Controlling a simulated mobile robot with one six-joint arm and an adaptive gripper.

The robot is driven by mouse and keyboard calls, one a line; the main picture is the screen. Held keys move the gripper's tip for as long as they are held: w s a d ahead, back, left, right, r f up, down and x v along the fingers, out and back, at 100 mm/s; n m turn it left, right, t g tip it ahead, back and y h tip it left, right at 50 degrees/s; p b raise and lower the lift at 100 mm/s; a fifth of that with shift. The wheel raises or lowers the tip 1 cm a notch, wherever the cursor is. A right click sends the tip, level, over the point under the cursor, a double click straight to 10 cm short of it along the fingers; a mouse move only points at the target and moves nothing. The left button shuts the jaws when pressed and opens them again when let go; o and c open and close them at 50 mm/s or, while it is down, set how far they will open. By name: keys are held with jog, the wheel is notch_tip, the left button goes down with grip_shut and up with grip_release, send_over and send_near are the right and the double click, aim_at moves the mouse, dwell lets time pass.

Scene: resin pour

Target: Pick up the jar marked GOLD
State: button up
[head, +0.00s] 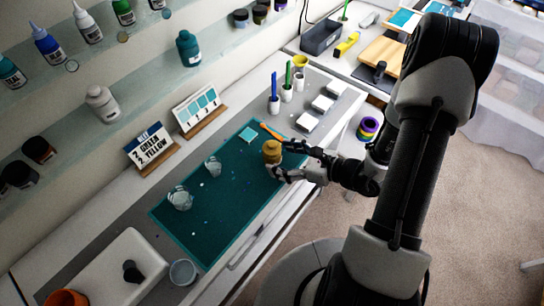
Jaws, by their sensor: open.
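A small gold-coloured jar (272,152) stands on the teal mat (227,222) near its right end. Its label cannot be read from here. My gripper (280,158) is open, reaching in from the right, with its fingers at either side of the jar. One finger is on the far side and the other is close to the jar's near side. I cannot tell whether the fingers touch it.
Clear cups (180,198) stand on the mat's left half. An orange stick (270,131) lies just behind the jar. Pen holders (286,93) and white blocks (307,121) stand to the right. A sign (151,147) and a swatch card (197,108) stand behind the mat.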

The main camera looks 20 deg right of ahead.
jog(key=b+x, duration=0.1)
jog(key=x, duration=0.4)
jog(key=shift+w+d, duration=0.1)
jog(key=shift+d, duration=0.15)
jog(key=shift+c, duration=0.4)
jog(key=c, duration=1.3)
